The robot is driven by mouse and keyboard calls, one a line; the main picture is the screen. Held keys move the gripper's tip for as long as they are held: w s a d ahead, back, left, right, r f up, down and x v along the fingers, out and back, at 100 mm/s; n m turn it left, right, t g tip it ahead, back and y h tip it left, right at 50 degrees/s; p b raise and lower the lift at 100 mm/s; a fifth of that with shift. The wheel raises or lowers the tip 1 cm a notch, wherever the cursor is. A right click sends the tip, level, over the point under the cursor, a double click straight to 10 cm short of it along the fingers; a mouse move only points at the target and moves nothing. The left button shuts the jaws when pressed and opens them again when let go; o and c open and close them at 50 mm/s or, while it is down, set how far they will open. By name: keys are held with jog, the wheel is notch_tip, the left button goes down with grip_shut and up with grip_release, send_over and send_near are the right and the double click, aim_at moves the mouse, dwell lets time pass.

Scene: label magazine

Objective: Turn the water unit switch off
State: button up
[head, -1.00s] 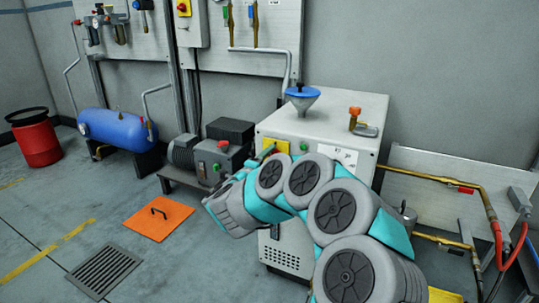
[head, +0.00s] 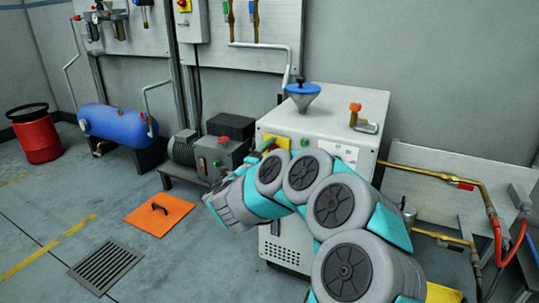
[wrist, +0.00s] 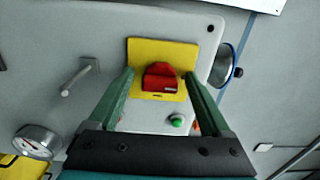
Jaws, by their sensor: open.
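The water unit (head: 335,125) is a white cabinet with a blue funnel on top. In the wrist view, its red switch (wrist: 160,79) sits on a yellow plate (wrist: 150,50) on the pale front panel. My gripper (wrist: 160,75) is open, with one green finger on each side of the switch. A gap shows between each finger and the red handle; I cannot tell how deep the fingertips reach. In the head view my arm hides most of the cabinet front, but part of the yellow plate (head: 281,141) shows.
A green button (wrist: 177,122) is below the switch, between the fingers. A metal peg (wrist: 80,76) and a round gauge (wrist: 36,143) are at the left. In the head view, an orange-handled valve (head: 355,112) stands on the cabinet top, and a motor unit (head: 215,160) stands close left.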

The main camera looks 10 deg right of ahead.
jog(key=shift+s, duration=0.1)
jog(key=v, duration=0.7)
jog(key=shift+s+a, duration=0.2)
jog(key=shift+a, duration=0.05)
